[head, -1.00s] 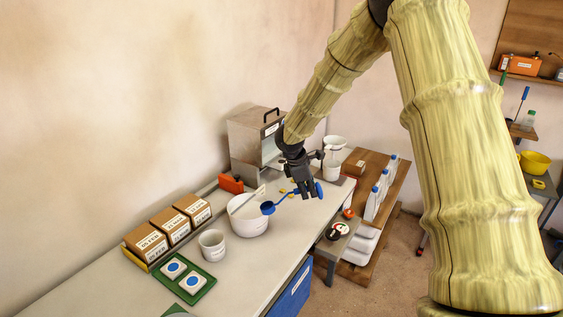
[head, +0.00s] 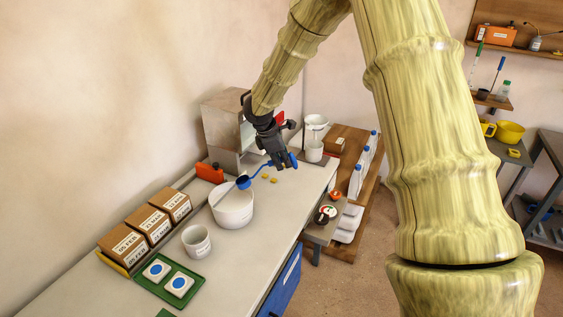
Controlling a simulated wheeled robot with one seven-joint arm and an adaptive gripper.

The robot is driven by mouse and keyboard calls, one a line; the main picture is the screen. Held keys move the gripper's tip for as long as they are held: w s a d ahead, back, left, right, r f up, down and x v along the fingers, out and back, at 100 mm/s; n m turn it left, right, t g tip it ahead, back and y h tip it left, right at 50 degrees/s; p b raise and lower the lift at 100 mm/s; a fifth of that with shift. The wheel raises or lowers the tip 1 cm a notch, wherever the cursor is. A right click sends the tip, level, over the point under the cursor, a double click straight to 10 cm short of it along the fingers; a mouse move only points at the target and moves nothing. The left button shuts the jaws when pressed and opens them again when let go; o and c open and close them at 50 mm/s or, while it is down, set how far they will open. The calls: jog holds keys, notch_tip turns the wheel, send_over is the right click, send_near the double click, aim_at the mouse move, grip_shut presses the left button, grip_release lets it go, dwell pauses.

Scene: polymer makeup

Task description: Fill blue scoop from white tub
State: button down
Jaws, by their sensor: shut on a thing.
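The white tub (head: 233,212) stands open on the pale bench. The blue scoop (head: 243,182) is held with its bowl at the tub's back right rim, seemingly just above it. I cannot tell whether the bowl touches the rim or what it holds. The scoop's thin blue handle runs up and right to my gripper (head: 285,162), which is shut on it to the right of the tub and above the bench. The handle's blue end shows beyond the fingers. The tub's contents are hard to make out.
A grey-white cup (head: 196,242) stands in front of the tub, near a green tray (head: 169,283). Cardboard boxes (head: 148,223) line the wall side. An orange object (head: 210,173) and a metal cabinet (head: 224,125) are behind. Small yellow pieces (head: 269,180) lie right of the tub.

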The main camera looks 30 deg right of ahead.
jog(key=shift+g+h, duration=0.5)
jog(key=shift+h, duration=0.3)
jog(key=f+b, duration=0.1)
jog(key=w+a+f+b, duration=0.1)
jog(key=f, duration=0.1)
jog(key=f+b, duration=0.1)
jog(key=shift+w+a+f, duration=0.2)
jog(key=shift+f, duration=0.1)
notch_tip(320, 180, down, 7)
jog(key=t+y+b, duration=0.2)
jog(key=y+b, duration=0.1)
jog(key=b, duration=0.4)
jog(key=shift+w+a+y, duration=0.25)
jog(key=shift+y, duration=0.05)
dwell(0.6)
jog(key=shift+f+b, duration=0.1)
jog(key=shift+b, duration=0.45)
dwell(0.4)
